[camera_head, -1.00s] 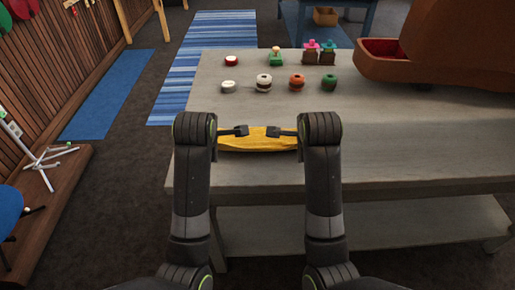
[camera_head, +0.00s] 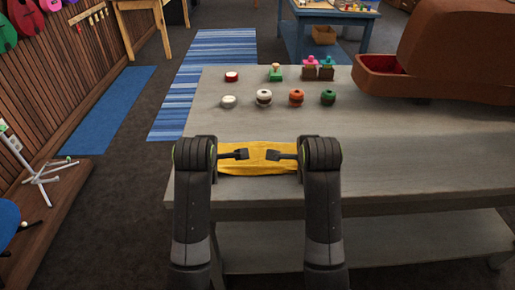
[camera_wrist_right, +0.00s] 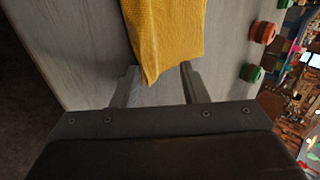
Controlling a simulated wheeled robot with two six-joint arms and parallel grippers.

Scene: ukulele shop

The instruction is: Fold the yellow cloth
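The yellow cloth (camera_head: 258,168) lies near the front edge of the grey table, as a wide strip between my two arms. In the right wrist view the cloth (camera_wrist_right: 165,35) has a textured weave and narrows to a corner near the fingers. My right gripper (camera_head: 274,155) is over the cloth's right part. In its wrist view the gripper (camera_wrist_right: 160,80) has its fingers apart, with the cloth's corner between them and not visibly pinched. My left gripper (camera_head: 243,154) is over the cloth's left part, pointing inward. Its finger gap is too small to see.
The grey table (camera_head: 420,150) is clear to the right of the cloth. Behind it stand several small round items, including an orange one (camera_head: 296,97) and a green one (camera_head: 328,97). A large brown case with a red lining (camera_head: 380,64) is at the back right.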

